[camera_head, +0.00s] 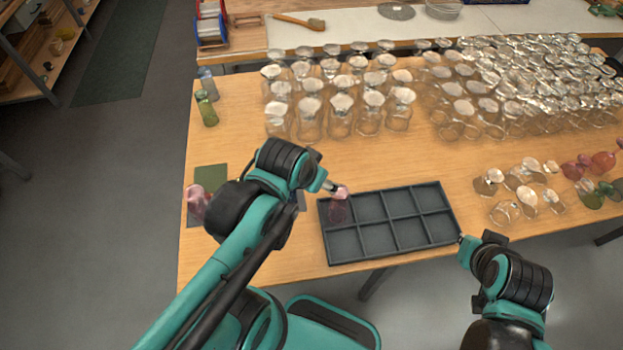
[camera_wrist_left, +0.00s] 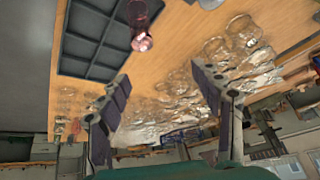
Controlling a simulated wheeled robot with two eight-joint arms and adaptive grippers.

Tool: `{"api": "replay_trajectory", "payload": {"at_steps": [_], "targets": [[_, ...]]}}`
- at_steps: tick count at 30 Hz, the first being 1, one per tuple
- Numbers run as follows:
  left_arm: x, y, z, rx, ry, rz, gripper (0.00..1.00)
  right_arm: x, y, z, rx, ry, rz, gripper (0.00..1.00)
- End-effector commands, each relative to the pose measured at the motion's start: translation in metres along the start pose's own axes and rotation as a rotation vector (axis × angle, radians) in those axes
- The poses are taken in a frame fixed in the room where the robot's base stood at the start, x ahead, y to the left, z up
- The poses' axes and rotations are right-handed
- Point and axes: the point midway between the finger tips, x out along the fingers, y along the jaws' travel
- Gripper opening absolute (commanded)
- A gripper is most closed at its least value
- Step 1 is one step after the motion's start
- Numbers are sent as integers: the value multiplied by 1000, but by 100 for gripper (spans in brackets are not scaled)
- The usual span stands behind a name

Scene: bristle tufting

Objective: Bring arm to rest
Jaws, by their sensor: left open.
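My left arm comes in from the left, and its gripper (camera_head: 331,186) is just beside the top of a pink glass (camera_head: 338,210). In the left wrist view the same gripper (camera_wrist_left: 162,84) is open, with nothing between its fingers.
Another pink glass (camera_head: 197,203) stands at the table's left edge by a green mat (camera_head: 210,178). Many clear glasses (camera_head: 340,112) crowd the back of the table. More clear and coloured glasses (camera_head: 527,197) stand at the right. Bare wood lies behind the tray.

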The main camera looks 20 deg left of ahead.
Motion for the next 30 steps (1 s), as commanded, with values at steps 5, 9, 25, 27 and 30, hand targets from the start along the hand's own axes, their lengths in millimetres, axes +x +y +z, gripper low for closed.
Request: {"api": "replay_trajectory", "payload": {"at_steps": [5, 9, 25, 27, 30], "targets": [[-9, -3, 12, -130, 83, -15, 65, 0, 0, 0, 0, 0, 0, 0], [-10, -4, 13, -157, 101, -17, 65, 0, 0, 0, 0, 0, 0, 0], [37, 0, 40, -155, 98, -16, 65, 44, 0, 32, 0, 0, 0, 0], [50, 1, 48, -154, 98, -16, 65, 56, 0, 40, 0, 0, 0, 0], [57, 2, 52, -154, 98, -16, 65, 63, 0, 46, 0, 0, 0, 0]]}}
